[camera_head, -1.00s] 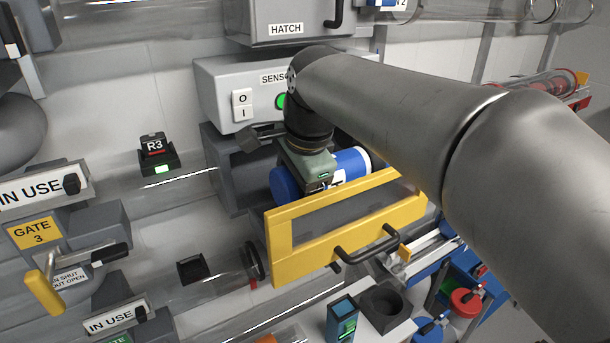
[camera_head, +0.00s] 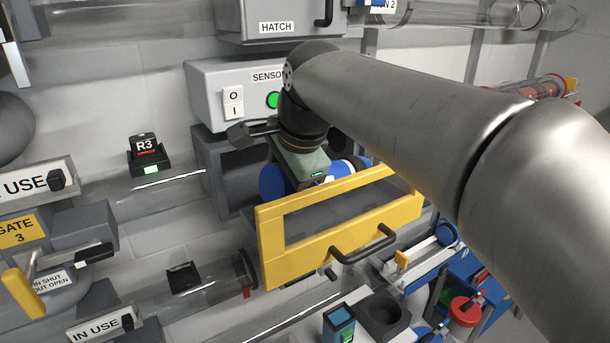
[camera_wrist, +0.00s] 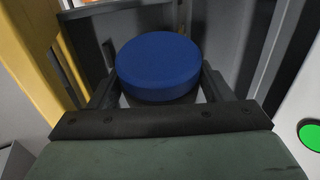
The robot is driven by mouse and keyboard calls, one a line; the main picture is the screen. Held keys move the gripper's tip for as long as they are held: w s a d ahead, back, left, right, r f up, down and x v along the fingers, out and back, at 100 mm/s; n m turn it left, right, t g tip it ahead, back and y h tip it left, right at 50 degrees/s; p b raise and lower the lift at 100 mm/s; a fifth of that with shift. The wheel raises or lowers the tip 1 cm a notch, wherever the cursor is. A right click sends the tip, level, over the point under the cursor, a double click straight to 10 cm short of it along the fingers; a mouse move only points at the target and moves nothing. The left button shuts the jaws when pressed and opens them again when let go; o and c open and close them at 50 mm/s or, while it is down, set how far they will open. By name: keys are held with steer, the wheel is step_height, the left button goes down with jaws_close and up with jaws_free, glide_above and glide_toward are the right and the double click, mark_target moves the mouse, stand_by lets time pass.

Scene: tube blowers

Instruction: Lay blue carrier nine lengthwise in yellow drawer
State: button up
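The yellow drawer (camera_head: 280,269) is pulled out from its grey housing, with a windowed yellow front and a black handle. The blue carrier (camera_head: 272,181), with a white band, lies roughly along the drawer front, just behind its top rail and partly hidden by it. My gripper (camera_head: 310,180) reaches down over the carrier's middle.
A grey sensor box (camera_head: 212,88) with a green button stands above the drawer, under the hatch (camera_head: 278,12). A clear tube (camera_head: 215,278) ends at the drawer's left. A dark holder (camera_head: 383,314) and a blue-topped device (camera_head: 339,322) sit below. My arm covers the right.

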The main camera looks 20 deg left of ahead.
steer(key=shift+s+d+r+h, duration=0.15)
steer(key=shift+s+d+r, duration=0.3)
steer(key=shift+d+r, duration=0.15)
steer(key=shift+s+d+r+h, duration=0.15)
steer(key=shift+s+d+r, duration=0.3)
steer(key=shift+r, duration=0.15)
steer(key=c, duration=0.4)
steer(key=o, duration=0.5)
steer(key=v, duration=1.4)
steer(key=shift+w+r+p, duration=0.1)
steer(key=shift+w+p, duration=0.2)
steer(key=shift+p, duration=0.1)
steer(key=shift+o, duration=0.2)
steer(key=shift+a+r, duration=0.1)
steer(key=shift+a, duration=0.05)
